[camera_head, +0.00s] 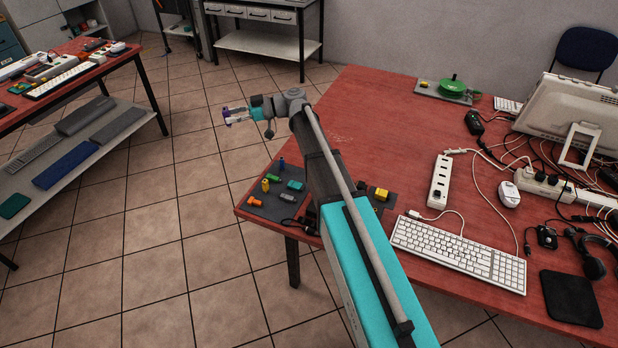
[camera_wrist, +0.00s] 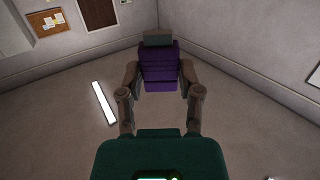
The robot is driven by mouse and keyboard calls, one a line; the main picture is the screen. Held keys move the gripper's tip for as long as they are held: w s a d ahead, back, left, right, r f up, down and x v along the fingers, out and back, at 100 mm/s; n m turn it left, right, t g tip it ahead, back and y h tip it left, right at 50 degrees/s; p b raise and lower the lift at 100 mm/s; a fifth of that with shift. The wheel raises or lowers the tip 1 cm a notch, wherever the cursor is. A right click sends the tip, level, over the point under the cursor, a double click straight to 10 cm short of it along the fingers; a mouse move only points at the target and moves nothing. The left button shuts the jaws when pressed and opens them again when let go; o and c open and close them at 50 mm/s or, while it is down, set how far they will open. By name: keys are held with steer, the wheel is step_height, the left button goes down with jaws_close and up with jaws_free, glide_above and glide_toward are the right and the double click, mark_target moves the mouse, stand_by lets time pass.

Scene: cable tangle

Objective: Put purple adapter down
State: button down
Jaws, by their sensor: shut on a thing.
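The purple adapter (camera_wrist: 158,66) is between the two fingers of my gripper (camera_wrist: 160,85) in the wrist view. It has a purple ribbed body and a grey end. My gripper is shut on it. In the head view, my gripper (camera_head: 232,118) is at the end of my extended arm, beyond the left edge of the red table (camera_head: 345,110), above the tiled floor. The purple adapter (camera_head: 227,112) shows there as a small purple patch at the fingertips. Nothing touches it apart from the fingers, as far as I can see.
A dark mat (camera_head: 262,207) with several small coloured adapters lies at the table's near left corner. A power strip (camera_head: 440,182), keyboard (camera_head: 458,252) and tangled cables crowd the right side. The table's back left area is bare. Another red table (camera_head: 70,85) stands at left.

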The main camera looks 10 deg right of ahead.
steer(key=s+d+f+m+t+h, duration=0.1)
steer(key=s+d+f+m+h, duration=0.15)
steer(key=d+f+h, duration=0.35)
steer(key=s+d+f+m+t+h, duration=0.1)
steer(key=s+d+f+h, duration=0.1)
steer(key=s+f+h, duration=0.35)
steer(key=s+d+f+m+g+h, duration=0.1)
steer(key=d+f+h, duration=0.1)
steer(key=d, duration=0.4)
steer(key=s+d+f+m+g+h, duration=0.1)
steer(key=s+d+f+m+h, duration=0.1)
steer(key=d, duration=0.4)
steer(key=shift+s+d+f+g+h+b, duration=0.15)
steer(key=shift+d+f+g+h+b, duration=0.2)
steer(key=shift+f+h, duration=0.4)
steer(key=shift+f+m, duration=0.15)
steer(key=shift+m, duration=0.1)
steer(key=w+f+b, duration=0.3)
steer(key=w, duration=0.1)
steer(key=w+f+b, duration=0.3)
steer(key=w, duration=0.2)
steer(key=w+f+b, duration=0.3)
steer(key=w, duration=0.1)
steer(key=shift+w, duration=0.15)
